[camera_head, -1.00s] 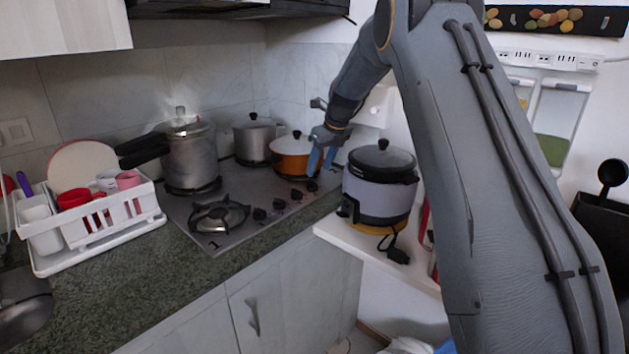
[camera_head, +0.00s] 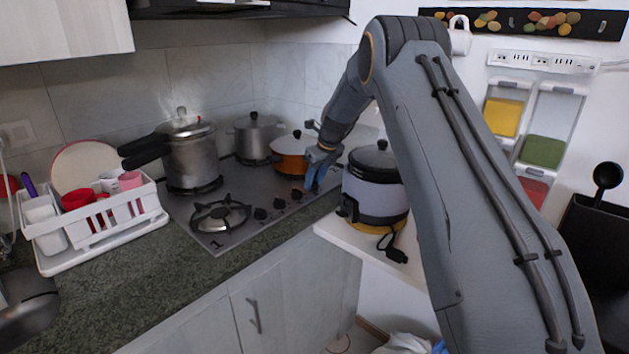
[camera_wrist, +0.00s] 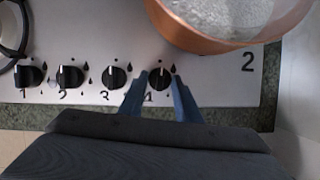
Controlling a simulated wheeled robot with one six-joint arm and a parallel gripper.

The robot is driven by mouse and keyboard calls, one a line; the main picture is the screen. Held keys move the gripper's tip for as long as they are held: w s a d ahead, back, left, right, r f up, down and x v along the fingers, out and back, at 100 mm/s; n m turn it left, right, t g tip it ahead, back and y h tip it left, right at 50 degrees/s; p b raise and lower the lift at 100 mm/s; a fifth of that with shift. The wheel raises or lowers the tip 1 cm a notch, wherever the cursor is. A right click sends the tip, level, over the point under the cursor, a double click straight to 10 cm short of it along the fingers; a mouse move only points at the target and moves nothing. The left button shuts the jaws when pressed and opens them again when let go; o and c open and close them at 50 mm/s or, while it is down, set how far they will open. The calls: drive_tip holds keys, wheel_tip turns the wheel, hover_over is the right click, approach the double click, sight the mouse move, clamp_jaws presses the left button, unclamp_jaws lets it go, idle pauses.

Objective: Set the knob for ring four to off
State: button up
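The cooktop's front strip has a row of black knobs marked with numbers. In the wrist view, the ring four knob (camera_wrist: 160,79) is at the right end of the row, above the label 4. Its light pointer line appears roughly upright. My gripper (camera_wrist: 159,93) is open, with one blue finger on each side of this knob. I cannot tell whether the fingers touch it. In the head view, my gripper (camera_head: 317,184) is low over the right end of the knob row and hides the ring four knob.
The ring three knob (camera_wrist: 114,77) is close to the left finger. An orange pot (camera_head: 291,153) stands just behind the knobs. A rice cooker (camera_head: 373,187) stands close on the right. A pressure cooker (camera_head: 188,155) and a steel pot (camera_head: 254,137) are further back.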

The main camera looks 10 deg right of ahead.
drive_tip(key=c, duration=0.3)
drive_tip(key=shift+f+n+b, duration=0.1)
drive_tip(key=shift+n+b, duration=0.3)
drive_tip(key=shift+b, duration=0.05)
drive_tip(key=shift+c, duration=0.2)
drive_tip(key=shift+n+y, duration=0.3)
drive_tip(key=o, duration=1)
drive_tip(key=shift+d, duration=0.1)
